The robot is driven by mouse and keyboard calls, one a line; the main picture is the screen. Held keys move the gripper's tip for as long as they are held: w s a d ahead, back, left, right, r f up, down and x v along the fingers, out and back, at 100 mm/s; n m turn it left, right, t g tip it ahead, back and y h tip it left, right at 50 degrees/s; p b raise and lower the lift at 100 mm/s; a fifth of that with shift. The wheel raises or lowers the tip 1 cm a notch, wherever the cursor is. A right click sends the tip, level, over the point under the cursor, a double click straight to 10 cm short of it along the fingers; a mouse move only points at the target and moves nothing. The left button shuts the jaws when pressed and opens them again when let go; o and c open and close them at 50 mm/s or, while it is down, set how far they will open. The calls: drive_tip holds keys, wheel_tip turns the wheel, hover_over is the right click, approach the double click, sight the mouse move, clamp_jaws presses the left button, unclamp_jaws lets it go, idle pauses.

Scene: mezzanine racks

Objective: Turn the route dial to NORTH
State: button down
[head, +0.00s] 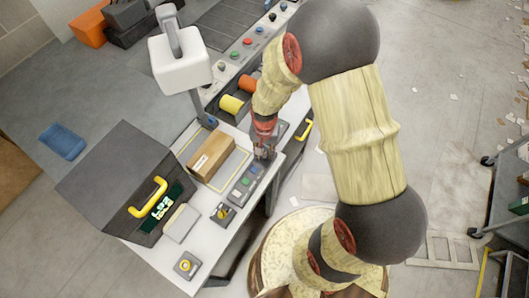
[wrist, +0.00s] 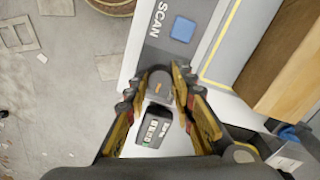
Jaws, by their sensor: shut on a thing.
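The route dial (wrist: 160,90) is a dark grey knob with an orange pointer mark, in the middle of the wrist view. My gripper (wrist: 161,80) has one finger on each side of it and is shut on it. In the head view my gripper (head: 264,152) reaches down to the far right end of the white bench, where it hides most of the dial. No NORTH marking can be read around the knob. A small dark block (wrist: 154,129) with pale lettering sits just beside the dial; its words are too small to read.
A grey panel with a blue button (wrist: 182,29) marked SCAN lies beside the dial. A cardboard box (head: 212,152) stands close by on the bench. A dark case with a yellow handle (head: 148,198), a yellow-knobbed box (head: 222,213) and a yellow button box (head: 187,264) are nearer.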

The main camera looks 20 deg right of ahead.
sight(264, 154)
drive_tip(key=c, duration=1.6)
unclamp_jaws()
drive_tip(key=shift+o, duration=0.6)
wheel_tip(264, 154, up, 12)
